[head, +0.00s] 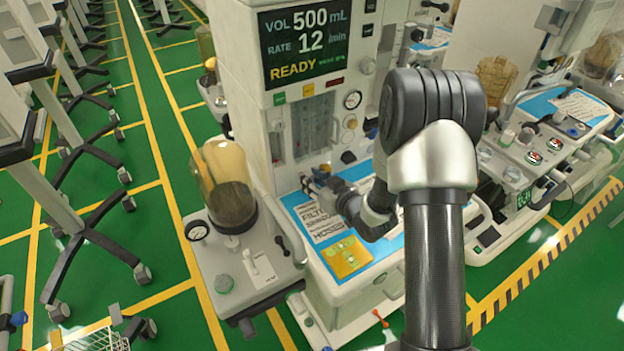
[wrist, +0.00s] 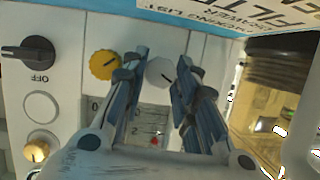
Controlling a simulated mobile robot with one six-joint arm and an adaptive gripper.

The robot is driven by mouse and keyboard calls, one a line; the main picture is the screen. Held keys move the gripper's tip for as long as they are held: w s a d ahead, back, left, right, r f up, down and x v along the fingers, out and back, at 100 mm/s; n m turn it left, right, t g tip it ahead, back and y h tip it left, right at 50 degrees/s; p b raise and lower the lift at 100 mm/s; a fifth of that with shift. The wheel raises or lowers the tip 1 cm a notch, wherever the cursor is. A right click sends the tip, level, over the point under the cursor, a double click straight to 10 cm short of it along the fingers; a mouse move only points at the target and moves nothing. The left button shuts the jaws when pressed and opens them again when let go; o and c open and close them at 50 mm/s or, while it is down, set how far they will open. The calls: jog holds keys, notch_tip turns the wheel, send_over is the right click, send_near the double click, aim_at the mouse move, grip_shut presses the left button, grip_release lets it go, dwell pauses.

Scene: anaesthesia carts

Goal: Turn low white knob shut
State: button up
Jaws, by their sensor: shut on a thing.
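The white knob (wrist: 160,73) is a round pale dial with a short dark pointer line, seen in the wrist view on the pale machine panel. My gripper (wrist: 162,66) has its blue-grey fingers on either side of it and is shut on it. The pointer line lies slanted in the picture. In the head view my gripper (head: 318,182) reaches left to the front of the machine, above the blue worktop, and the knob cannot be made out there.
A yellow knob (wrist: 104,65) sits close beside the left finger. A black knob marked OFF (wrist: 28,54), a blank round disc (wrist: 40,106) and a gold knob (wrist: 36,151) lie further left. In the head view, a canister (head: 226,185) stands left of the blue worktop (head: 318,238).

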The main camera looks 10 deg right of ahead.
jog(key=shift+d+m+y+p, duration=0.1)
jog(key=shift+m+y+p, duration=0.35)
jog(key=shift+m, duration=0.55)
jog(key=shift+y, duration=0.25)
jog(key=o, duration=1.1)
jog(key=shift+v, duration=3.95)
